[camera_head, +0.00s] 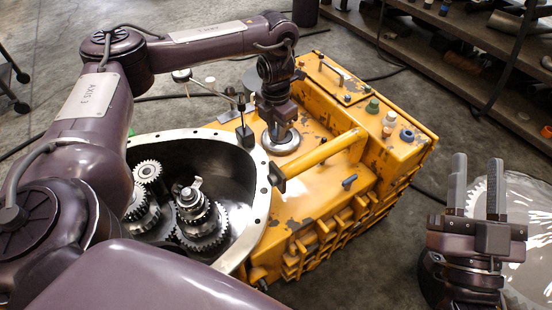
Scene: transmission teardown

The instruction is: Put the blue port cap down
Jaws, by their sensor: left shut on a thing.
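My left gripper (279,128) points down over a round silver-rimmed opening (288,145) on top of the yellow housing (325,215). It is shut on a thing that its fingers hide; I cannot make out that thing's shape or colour. A blue ring-shaped piece with a grey middle (407,135) sits at the right end of the housing top, well apart from my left gripper. I cannot tell whether it is a cap or a bare port. My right gripper (476,190) is open and empty, fingers up, to the right of the housing.
Green (373,104) and pale (391,118) fittings stand near the blue ring. An open grey casing with gears (202,222) is at left. A shelf (455,85) stands behind; a round pale surface lies at right.

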